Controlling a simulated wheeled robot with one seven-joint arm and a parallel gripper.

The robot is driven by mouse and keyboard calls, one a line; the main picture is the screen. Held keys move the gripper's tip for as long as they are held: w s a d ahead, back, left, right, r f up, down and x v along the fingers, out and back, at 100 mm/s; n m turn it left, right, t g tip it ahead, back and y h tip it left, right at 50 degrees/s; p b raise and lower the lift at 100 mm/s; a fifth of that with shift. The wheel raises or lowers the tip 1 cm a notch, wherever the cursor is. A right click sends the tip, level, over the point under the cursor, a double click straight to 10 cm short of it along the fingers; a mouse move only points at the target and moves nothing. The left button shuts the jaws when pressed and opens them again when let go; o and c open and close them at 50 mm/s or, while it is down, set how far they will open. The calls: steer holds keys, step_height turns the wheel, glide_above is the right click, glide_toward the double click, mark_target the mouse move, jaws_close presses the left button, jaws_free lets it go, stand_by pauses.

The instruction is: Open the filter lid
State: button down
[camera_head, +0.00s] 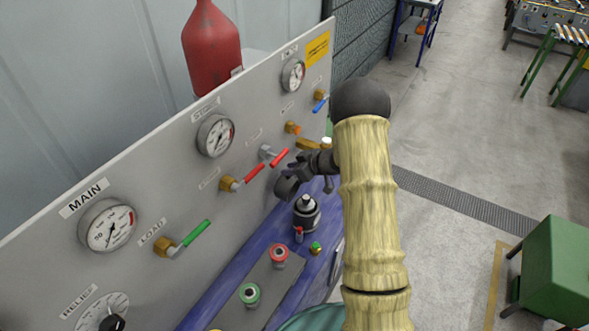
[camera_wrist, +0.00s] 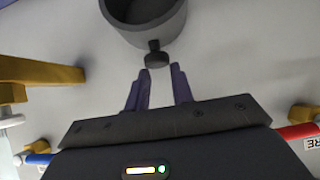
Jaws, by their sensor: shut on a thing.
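My gripper (camera_head: 303,171) is in front of the grey panel, above the blue bench. Its two dark fingers (camera_wrist: 159,83) are shut on the small knob (camera_wrist: 157,57) of the filter lid. The filter lid (camera_wrist: 145,18) is a dark, round, hollow cup with its inside visible in the wrist view. In the head view the lid (camera_head: 286,188) is tilted and hangs at the end of my gripper. The black filter body (camera_head: 306,215) stands on the bench below and right of the lid, apart from it in this view, with a small red lever at its foot.
The grey panel (camera_head: 140,200) carries gauges and coloured valve handles, with red handles (camera_head: 255,173) close to the lid.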

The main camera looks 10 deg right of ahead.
steer(key=c, duration=1.2)
jaws_free()
steer(key=shift+w+f, duration=0.1)
steer(key=shift+f, duration=0.05)
steer(key=shift+o, duration=0.2)
steer(key=b+v, duration=0.4)
steer(key=v, duration=1.3)
steer(key=shift+s, duration=0.2)
steer(key=shift+w, duration=0.15)
